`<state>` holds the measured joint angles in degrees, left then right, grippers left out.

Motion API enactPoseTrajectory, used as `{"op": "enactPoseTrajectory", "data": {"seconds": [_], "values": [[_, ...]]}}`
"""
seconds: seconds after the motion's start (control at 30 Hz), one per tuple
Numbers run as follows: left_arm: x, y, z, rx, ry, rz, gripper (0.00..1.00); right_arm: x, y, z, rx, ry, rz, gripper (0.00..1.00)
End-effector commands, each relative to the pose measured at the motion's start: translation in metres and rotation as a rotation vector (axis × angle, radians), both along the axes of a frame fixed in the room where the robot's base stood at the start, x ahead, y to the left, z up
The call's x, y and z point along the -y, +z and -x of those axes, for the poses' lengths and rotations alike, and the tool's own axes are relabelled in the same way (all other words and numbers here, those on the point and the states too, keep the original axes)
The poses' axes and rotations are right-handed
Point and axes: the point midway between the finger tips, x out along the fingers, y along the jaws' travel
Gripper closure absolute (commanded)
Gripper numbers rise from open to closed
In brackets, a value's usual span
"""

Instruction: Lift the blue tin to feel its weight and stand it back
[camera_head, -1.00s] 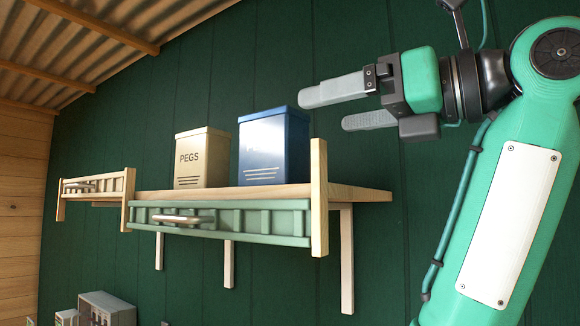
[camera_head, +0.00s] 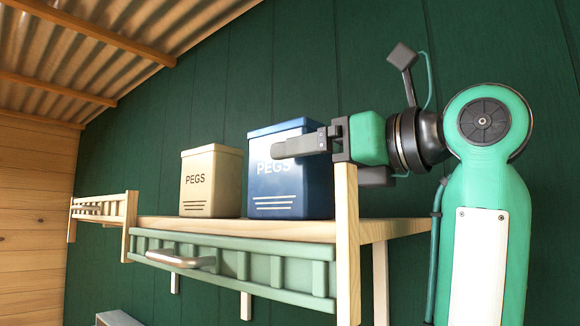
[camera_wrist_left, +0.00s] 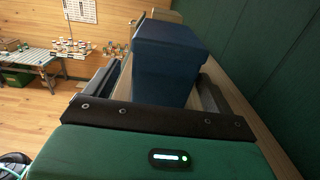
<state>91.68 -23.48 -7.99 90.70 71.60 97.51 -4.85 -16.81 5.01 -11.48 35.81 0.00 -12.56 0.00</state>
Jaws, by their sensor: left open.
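The blue tin (camera_head: 290,190), marked PEGS, stands upright on the wooden shelf (camera_head: 240,226). It also shows in the left wrist view (camera_wrist_left: 165,60), between the two fingers. My left gripper (camera_head: 300,143) is open, coming in from the right at the tin's upper part. One finger crosses the tin's front face, covering part of it near the label. The other finger is hidden behind the tin in the head view. Whether either finger touches the tin I cannot tell. My right gripper is out of view.
A cream PEGS tin (camera_head: 211,182) stands just left of the blue tin. A green slatted rail (camera_head: 235,268) with a metal handle runs along the shelf front, with a wooden post (camera_head: 347,245) at its right end. The dark green wall (camera_head: 290,60) is behind.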

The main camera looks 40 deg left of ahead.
Motion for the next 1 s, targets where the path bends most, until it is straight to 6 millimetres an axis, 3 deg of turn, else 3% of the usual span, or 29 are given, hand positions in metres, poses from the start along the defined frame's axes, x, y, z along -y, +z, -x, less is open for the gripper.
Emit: {"op": "enactPoseTrajectory", "data": {"seconds": [0.17, 0.4, 0.77, 1.0], "values": [[-0.014, 0.000, -0.004, -0.002, -0.001, 0.003, 0.13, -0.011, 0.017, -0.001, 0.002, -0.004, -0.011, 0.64], [-0.042, -0.004, -0.009, -0.001, 0.000, 0.002, 0.13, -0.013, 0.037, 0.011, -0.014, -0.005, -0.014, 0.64], [-0.051, -0.007, -0.010, 0.000, 0.000, 0.000, 0.13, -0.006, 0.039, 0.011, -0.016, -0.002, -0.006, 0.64], [-0.051, -0.007, -0.010, 0.000, 0.000, 0.000, 0.56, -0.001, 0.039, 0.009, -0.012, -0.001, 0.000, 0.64]]}}
